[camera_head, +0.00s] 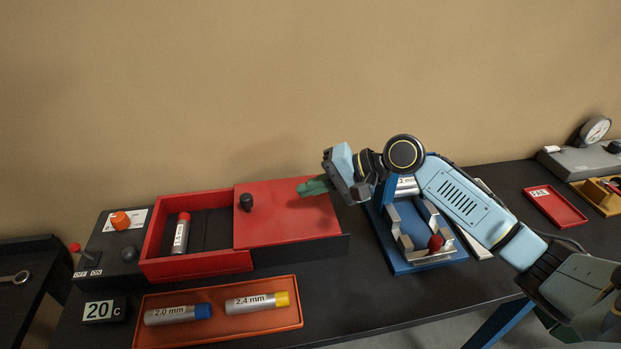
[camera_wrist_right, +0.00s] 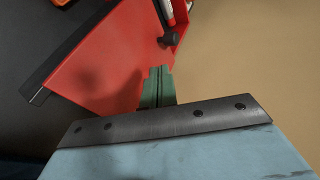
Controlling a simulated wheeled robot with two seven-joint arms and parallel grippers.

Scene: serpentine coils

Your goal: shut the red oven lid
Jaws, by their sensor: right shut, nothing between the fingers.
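The red oven (camera_head: 195,265) sits on the dark bench at the left. Its flat red lid (camera_head: 290,222) covers the right part of the box, and the left part is uncovered. A black knob (camera_head: 246,202) stands near the lid's left edge; the knob also shows in the wrist view (camera_wrist_right: 169,40). A red-capped cylinder (camera_head: 181,234) lies in the uncovered part. My right gripper (camera_head: 302,189) is shut and empty, with green fingertips over or beside the lid's far right part. The fingertips show against the lid in the wrist view (camera_wrist_right: 159,72); contact cannot be told. My left gripper is not in view.
An orange tray (camera_head: 220,335) with two labelled cylinders lies in front of the oven. A control box with an orange dial (camera_head: 120,221) is at its left. A blue fixture (camera_head: 420,264) stands right of it, under my right arm. A red tray (camera_head: 556,207) is farther right.

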